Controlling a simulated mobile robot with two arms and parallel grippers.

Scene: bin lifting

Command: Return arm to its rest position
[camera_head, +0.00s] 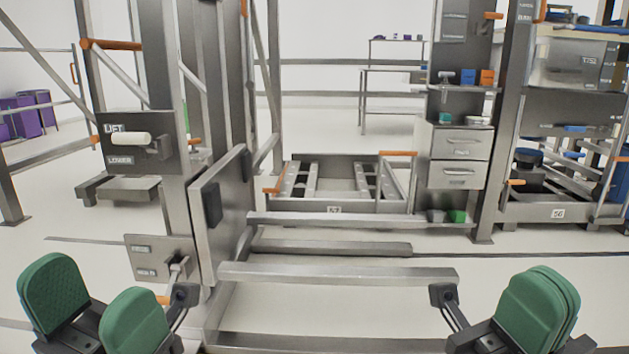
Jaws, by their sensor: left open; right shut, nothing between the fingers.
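My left gripper (95,308) is at the lower left, its two green pads spread apart with nothing between them. My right gripper (538,308) is at the lower right, its green pads pressed together and empty. Both are in front of the metal lift frame and apart from it. The lift lever (130,138) with a pale handle sits on a panel marked LIFT and LOWER at the left. A second small panel (160,257) with a latch is below it. The arm links behind the grippers are mostly outside the picture.
A metal post with a hinged plate (220,215) stands left of centre. Low horizontal rails (338,274) cross the floor between my grippers. A wheeled frame (335,205) is behind them. A drawer cabinet (458,160) and shelving (565,212) stand at the right. Purple bins (20,118) are far left.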

